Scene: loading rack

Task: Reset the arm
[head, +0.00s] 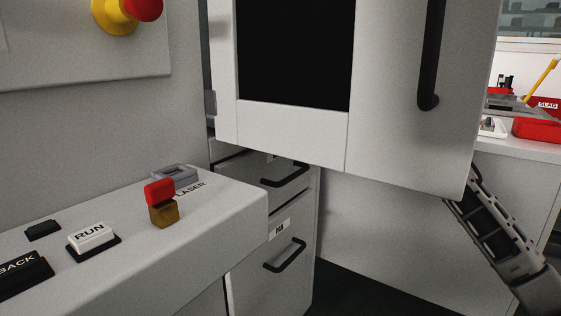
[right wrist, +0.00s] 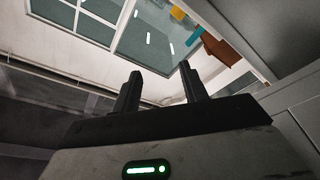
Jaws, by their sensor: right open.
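My right arm comes in at the right of the head view, beside the lower right edge of the open grey machine door (head: 400,130). Its gripper is hidden behind the door there. In the right wrist view my right gripper (right wrist: 158,92) shows two dark fingers spread apart with nothing between them. It points up toward a wall and a window. My left gripper does not show in the head view.
A control panel at the left carries a RUN button (head: 91,237), a BACK button (head: 22,275) and a red-topped LASER switch (head: 161,204). A red emergency button (head: 145,8) is above. Drawers with black handles (head: 285,256) stand behind. A red tray (head: 537,130) lies on the right bench.

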